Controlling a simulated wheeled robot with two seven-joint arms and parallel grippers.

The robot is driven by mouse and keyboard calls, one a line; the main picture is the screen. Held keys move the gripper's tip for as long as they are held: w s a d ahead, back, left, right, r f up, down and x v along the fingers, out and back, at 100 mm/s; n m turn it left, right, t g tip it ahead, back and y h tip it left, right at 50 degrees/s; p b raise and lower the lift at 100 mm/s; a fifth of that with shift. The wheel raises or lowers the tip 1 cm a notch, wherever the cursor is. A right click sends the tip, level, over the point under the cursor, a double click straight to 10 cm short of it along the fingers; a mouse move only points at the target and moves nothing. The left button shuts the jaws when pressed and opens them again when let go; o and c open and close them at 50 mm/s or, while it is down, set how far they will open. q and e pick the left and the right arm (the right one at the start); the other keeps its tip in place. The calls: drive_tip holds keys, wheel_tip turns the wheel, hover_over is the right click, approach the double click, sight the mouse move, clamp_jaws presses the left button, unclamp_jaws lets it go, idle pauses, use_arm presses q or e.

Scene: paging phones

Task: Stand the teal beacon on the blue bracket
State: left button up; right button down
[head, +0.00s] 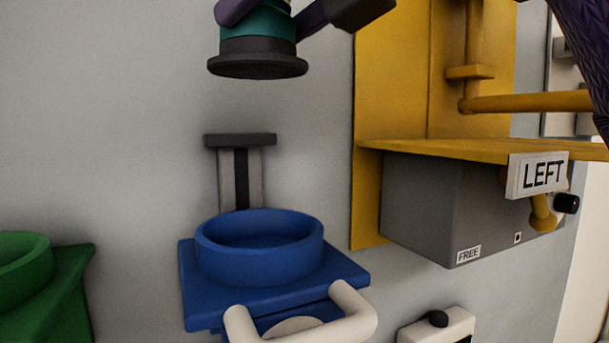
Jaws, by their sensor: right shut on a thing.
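The teal beacon (257,42) is at the top of the head view, upright, with a wide dark base; its top is out of the picture. My right gripper (268,8) is shut on it, with dark and purple fingers at its sides. The beacon hangs above the blue bracket (258,247), clear of it. The bracket is a square blue plate with a raised round ring, and the ring is empty. It is fixed on the grey wall. My left gripper is not in view.
A dark-topped grey post (240,170) stands behind the ring. A white handle (300,322) is in front of the bracket. A green bracket (45,285) is at the left. A yellow frame (395,90) with a grey box (440,205) and a "LEFT" sign (538,175) juts out at the right.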

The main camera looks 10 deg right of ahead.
wheel_tip(320, 180, down, 14)
drive_tip(key=b, duration=0.3)
drive_tip(key=shift+a, duration=0.15)
drive_tip(key=shift+f, duration=0.3)
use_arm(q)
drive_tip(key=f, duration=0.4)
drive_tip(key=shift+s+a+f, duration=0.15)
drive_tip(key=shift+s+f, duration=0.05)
use_arm(e)
drive_tip(key=shift+f+b, duration=0.15)
drive_tip(key=shift+b, duration=0.15)
unclamp_jaws()
drive_tip(key=shift+r+p, duration=0.3)
drive_tip(key=shift+r, duration=0.05)
use_arm(q)
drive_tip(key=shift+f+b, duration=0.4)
drive_tip(key=shift+b, duration=0.05)
use_arm(e)
drive_tip(key=v, duration=1.2)
drive_tip(key=shift+f, duration=0.1)
